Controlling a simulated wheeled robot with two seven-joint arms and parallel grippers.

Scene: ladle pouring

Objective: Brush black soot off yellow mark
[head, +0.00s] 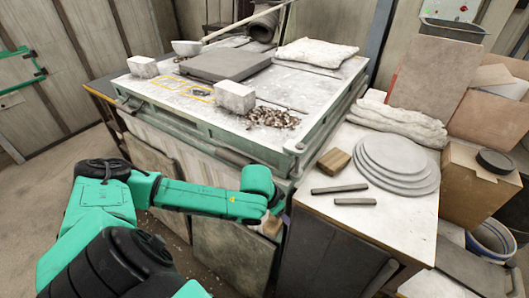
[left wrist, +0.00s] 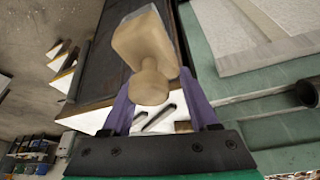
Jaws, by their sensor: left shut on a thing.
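My left gripper (head: 276,218) is low in front of the workbench, beside the side table. In the left wrist view, its purple fingers (left wrist: 155,92) are shut on a pale wooden tool (left wrist: 146,42) with a rounded knob and a blockish body. Its bristles cannot be made out. The tool shows small in the head view (head: 270,228). Yellow outlined marks (head: 167,83) lie on the white, dusty bench top at its front left, away from the gripper. A small dark patch (head: 201,91), likely soot, shows at the right-hand mark. My right gripper is not in view.
Pale blocks (head: 235,96) and (head: 143,66) flank the marks. A grey slab (head: 226,63) lies behind, and a debris pile (head: 272,118) to the right. A raised green edge (head: 225,138) borders the bench. The side table holds stacked discs (head: 396,163), two dark bars and a wooden block (head: 334,162).

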